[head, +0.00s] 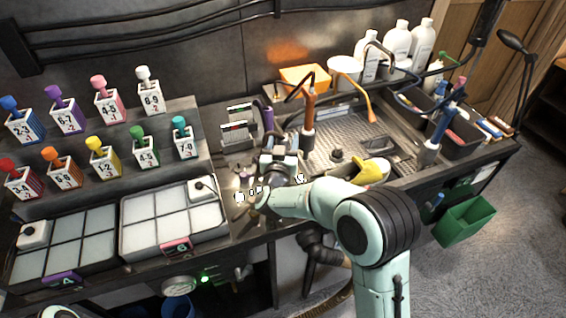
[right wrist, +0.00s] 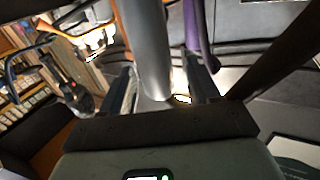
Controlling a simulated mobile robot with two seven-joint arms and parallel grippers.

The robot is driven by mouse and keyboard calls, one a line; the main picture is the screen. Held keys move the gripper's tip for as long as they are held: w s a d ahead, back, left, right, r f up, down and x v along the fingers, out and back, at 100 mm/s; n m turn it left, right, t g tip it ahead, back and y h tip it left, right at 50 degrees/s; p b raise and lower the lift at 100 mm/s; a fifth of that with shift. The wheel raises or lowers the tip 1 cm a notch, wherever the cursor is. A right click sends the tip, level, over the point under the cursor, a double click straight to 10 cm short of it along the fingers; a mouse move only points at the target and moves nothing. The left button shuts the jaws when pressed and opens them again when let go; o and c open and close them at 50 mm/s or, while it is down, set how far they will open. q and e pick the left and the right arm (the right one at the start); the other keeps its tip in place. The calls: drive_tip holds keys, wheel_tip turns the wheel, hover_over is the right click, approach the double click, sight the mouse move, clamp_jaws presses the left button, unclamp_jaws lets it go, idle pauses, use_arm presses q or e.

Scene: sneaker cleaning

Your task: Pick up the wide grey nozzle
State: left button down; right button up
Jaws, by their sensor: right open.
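My right gripper (head: 278,157) is over the bench, left of the metal grating, and is open. In the right wrist view its two fingers (right wrist: 162,88) stand apart, on either side of a thick grey tube-like piece (right wrist: 146,45) that looks like the wide grey nozzle. I cannot tell whether a finger touches it. In the head view my gripper and wrist hide that nozzle. A purple upright piece (head: 268,118) stands just behind the gripper, and it also shows in the right wrist view (right wrist: 194,28). My left gripper is out of view.
An orange-brown upright tool (head: 308,122) stands close to the right of the gripper. A small rack (head: 235,125) is to the left.

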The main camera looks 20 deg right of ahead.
drive_tip(key=shift+w+d, duration=0.1)
drive_tip(key=shift+w, duration=0.1)
drive_tip(key=shift+s, duration=0.2)
clamp_jaws()
drive_tip(key=shift+r, duration=0.1)
